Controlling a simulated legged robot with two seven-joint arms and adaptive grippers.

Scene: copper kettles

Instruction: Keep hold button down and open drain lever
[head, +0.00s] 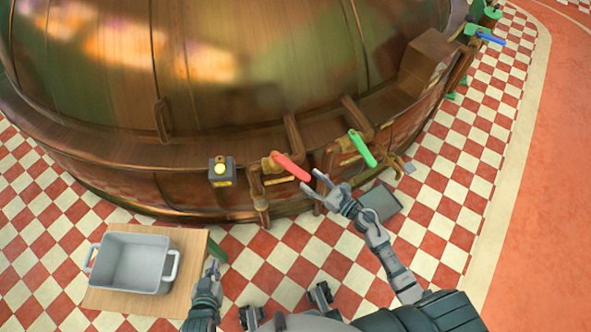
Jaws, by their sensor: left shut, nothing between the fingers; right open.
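A yellow button (220,169) sits on a small dark box on the front of the copper kettle (280,80). A red lever (291,167) on a brass valve is to its right, and a green lever (362,149) is further right. I cannot tell from a label which is the drain lever. My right gripper (316,190) is open and empty, with its fingers just right of and below the red lever's tip; contact is not clear. My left gripper (212,264) is shut and empty, well below the button and apart from it.
A grey two-handled tub (132,262) stands on a wooden table (196,247) at lower left, close to my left gripper. A dark grey box-like object (383,203) is on the floor behind my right wrist. A blue lever (490,38) is at far upper right. Checkered floor (445,205) is open to the right.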

